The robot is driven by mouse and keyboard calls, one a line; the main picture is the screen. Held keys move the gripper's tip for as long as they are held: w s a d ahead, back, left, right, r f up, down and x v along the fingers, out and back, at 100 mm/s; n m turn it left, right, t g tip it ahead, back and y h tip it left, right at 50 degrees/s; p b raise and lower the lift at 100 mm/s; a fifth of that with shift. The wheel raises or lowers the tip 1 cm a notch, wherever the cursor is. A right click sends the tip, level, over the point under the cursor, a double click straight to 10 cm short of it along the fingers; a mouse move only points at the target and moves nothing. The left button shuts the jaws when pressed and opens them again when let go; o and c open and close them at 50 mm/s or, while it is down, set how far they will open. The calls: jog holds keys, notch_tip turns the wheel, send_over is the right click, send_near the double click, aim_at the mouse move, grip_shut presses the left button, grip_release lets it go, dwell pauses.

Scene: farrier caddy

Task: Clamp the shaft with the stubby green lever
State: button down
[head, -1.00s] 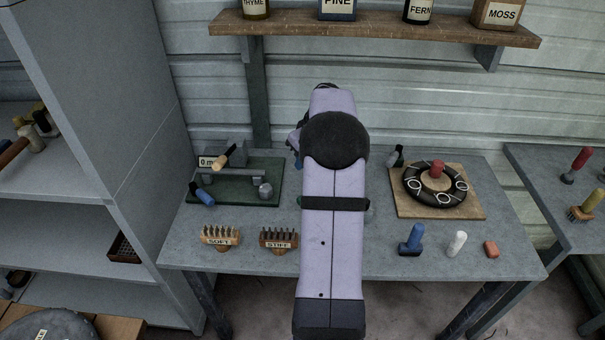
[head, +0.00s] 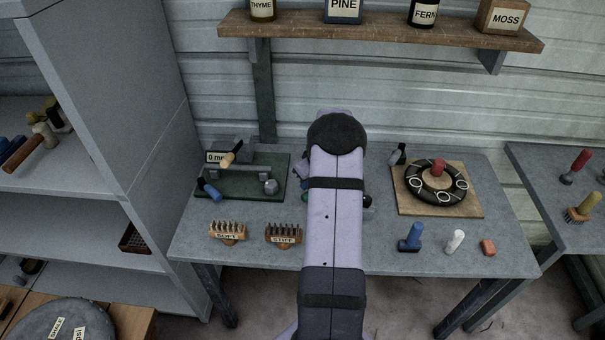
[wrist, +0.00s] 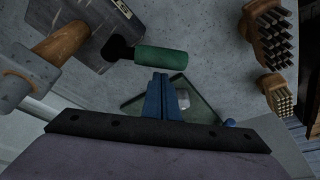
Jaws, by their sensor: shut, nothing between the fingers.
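A stubby green handle (wrist: 160,57) with a black end lies on the grey bench top in the wrist view. My gripper (wrist: 162,77) is shut and empty, its blue fingertips just below the green handle in the picture; I cannot tell whether they touch it. In the head view my arm hides the gripper and most of the handle. A green mat (head: 240,196) at the bench's left carries a fixture with a grey horizontal bar (head: 238,170), perhaps the shaft. A tan-handled lever (head: 231,154), a blue-handled lever (head: 208,189) and a grey knob (head: 271,186) are at this fixture.
A black ring (head: 435,199) sits on a wooden board to the right. Blue (head: 411,239), white (head: 454,242) and red (head: 489,247) items lie at the front right. A bottle shelf hangs above.

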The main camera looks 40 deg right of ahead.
jog(key=shift+s+f, duration=0.1)
jog(key=shift+s, duration=0.2)
dwell(0.4)
